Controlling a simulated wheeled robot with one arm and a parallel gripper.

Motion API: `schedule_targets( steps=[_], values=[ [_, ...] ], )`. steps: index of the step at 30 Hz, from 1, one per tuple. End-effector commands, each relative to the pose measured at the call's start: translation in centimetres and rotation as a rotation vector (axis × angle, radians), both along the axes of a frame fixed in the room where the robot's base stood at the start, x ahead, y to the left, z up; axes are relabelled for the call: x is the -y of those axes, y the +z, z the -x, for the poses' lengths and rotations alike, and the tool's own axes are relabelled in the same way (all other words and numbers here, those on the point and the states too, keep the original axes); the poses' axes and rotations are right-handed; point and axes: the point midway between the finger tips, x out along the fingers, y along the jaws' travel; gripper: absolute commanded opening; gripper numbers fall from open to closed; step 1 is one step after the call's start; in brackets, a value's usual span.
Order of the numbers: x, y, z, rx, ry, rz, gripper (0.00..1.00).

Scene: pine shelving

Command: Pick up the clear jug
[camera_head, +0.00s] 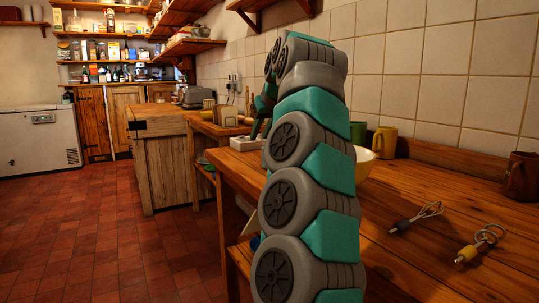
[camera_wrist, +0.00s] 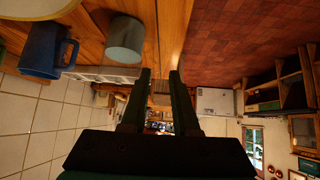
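I cannot make out a clear jug for certain in either view. A grey-green cylindrical vessel (camera_wrist: 125,38) stands on the wooden counter in the upside-down wrist view; I cannot tell if it is see-through. My gripper (camera_wrist: 160,72) is open, with its two dark fingers apart and nothing visible between them. The vessel appears just beyond the left finger, apart from it. In the head view my arm covers most of the gripper and the counter behind it; only dark green parts show left of the arm.
A blue mug (camera_wrist: 42,50) and a pale bowl (camera_wrist: 35,6) are near the vessel. The tiled wall (camera_head: 440,75) bounds the counter; the floor (camera_head: 95,235) is clear.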

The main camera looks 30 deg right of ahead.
Motion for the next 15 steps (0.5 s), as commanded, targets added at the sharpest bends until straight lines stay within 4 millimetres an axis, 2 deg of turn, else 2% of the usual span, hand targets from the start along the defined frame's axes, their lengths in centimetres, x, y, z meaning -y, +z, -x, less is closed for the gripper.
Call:
schedule_targets(
  steps=[15],
  values=[
    [0.4, -4.6, -4.6, 0.0, -0.001, -0.001, 0.28]
  ],
)
